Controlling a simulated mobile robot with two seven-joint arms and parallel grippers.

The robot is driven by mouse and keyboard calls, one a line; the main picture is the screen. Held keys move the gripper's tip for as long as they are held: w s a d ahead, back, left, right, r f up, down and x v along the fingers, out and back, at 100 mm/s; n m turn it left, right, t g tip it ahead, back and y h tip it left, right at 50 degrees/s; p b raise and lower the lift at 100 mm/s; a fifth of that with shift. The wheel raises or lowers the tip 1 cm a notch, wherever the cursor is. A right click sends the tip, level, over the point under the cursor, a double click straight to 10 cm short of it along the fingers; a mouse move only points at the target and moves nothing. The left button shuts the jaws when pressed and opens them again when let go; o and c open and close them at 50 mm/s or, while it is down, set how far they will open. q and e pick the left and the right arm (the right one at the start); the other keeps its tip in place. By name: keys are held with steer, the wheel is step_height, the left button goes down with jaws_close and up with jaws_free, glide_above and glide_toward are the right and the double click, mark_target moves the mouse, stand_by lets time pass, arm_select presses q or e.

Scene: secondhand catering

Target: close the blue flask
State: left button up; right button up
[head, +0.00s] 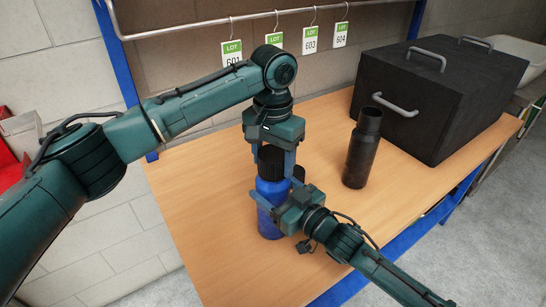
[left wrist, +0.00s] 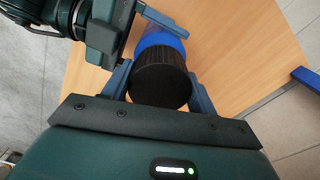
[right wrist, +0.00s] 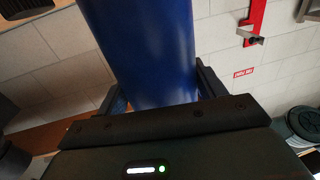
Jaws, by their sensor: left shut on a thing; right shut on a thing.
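The blue flask (head: 268,226) stands upright on the wooden table with its black lid (head: 270,160) at its top. The lid also shows in the left wrist view (left wrist: 160,82), over the blue body (left wrist: 162,38). My left gripper (head: 272,165) comes from above and is shut on the lid, a finger on each side. My right gripper (head: 270,196) is shut around the flask's blue body from the right. The blue body fills the space between its fingers in the right wrist view (right wrist: 150,50). Whether the lid is seated on the neck is hidden by the fingers.
A dark open-topped flask (head: 361,150) stands to the right on the table (head: 200,185). A large black box (head: 440,95) with metal handles is at the back right. Lot tags (head: 310,40) hang from a rail behind. The table's left part is clear.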

arm_select(q)
steer(key=c, duration=0.4)
steer(key=o, duration=1.2)
step_height(320, 180, up, 12)
steer(key=shift+r, duration=0.1)
arm_select(e)
steer(key=o, duration=1.9)
steer(key=shift+o, duration=0.2)
arm_select(q)
steer(key=shift+f+b, duration=0.6)
steer(key=shift+f, duration=0.1)
arm_select(e)
steer(key=v, duration=1.3)
